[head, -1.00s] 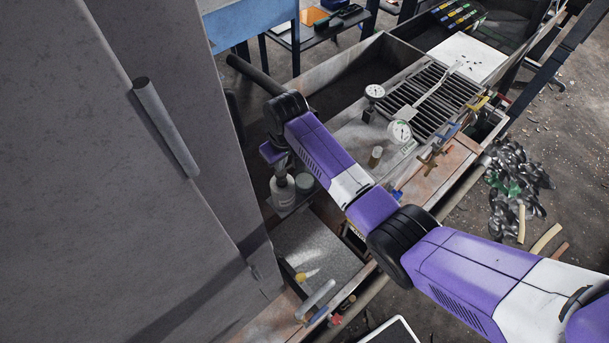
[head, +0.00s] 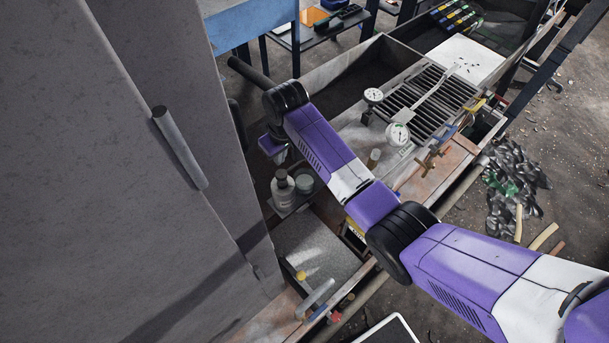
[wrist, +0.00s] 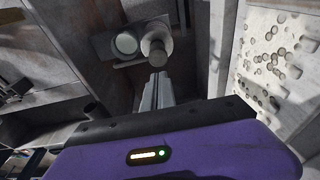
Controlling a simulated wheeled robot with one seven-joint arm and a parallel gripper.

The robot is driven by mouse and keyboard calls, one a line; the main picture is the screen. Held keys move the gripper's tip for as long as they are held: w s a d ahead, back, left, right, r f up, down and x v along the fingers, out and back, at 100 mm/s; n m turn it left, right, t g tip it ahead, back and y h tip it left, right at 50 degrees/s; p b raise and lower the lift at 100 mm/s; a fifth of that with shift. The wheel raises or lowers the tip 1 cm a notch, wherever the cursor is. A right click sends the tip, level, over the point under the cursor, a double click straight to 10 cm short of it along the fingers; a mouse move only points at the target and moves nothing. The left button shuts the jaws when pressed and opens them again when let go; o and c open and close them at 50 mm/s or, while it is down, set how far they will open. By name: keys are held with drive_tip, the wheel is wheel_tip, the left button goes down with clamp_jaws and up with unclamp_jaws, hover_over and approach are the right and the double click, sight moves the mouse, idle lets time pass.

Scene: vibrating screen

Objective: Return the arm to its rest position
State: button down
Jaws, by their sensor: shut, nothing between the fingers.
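My gripper shows in the wrist view as two pale fingers (wrist: 157,78) pressed together with nothing between them. They point toward a dark-capped bottle (wrist: 155,42) beside a round jar (wrist: 126,43). From this angle I cannot tell the gap between fingertips and bottle. In the head view my purple, white and black arm reaches from the lower right up to the upper left, its wrist end over the small shelf with the bottle (head: 282,186) and jar (head: 304,183). The fingers are hidden in the head view.
A large grey cabinet (head: 100,230) with a bar handle (head: 179,147) fills the left, close to my wrist. Under the arm is a metal bench with two gauges (head: 397,135) and a slatted grate (head: 432,100). Dark debris (head: 515,185) lies on the floor at right.

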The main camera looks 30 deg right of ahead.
drive_tip(key=shift+r, duration=0.75)
drive_tip(key=w+a+r+t+y, duration=0.1)
drive_tip(key=w+a+r+t, duration=0.2)
drive_tip(key=w+r+t, duration=0.45)
drive_tip(key=s+d+r+m+t+h+b, duration=0.1)
drive_tip(key=s+t+b, duration=0.4)
drive_tip(key=s, duration=4.6)
drive_tip(key=shift+s+d+r+m+b, duration=0.3)
drive_tip(key=shift+d+r+m+b, duration=0.25)
drive_tip(key=shift+d+b, duration=0.55)
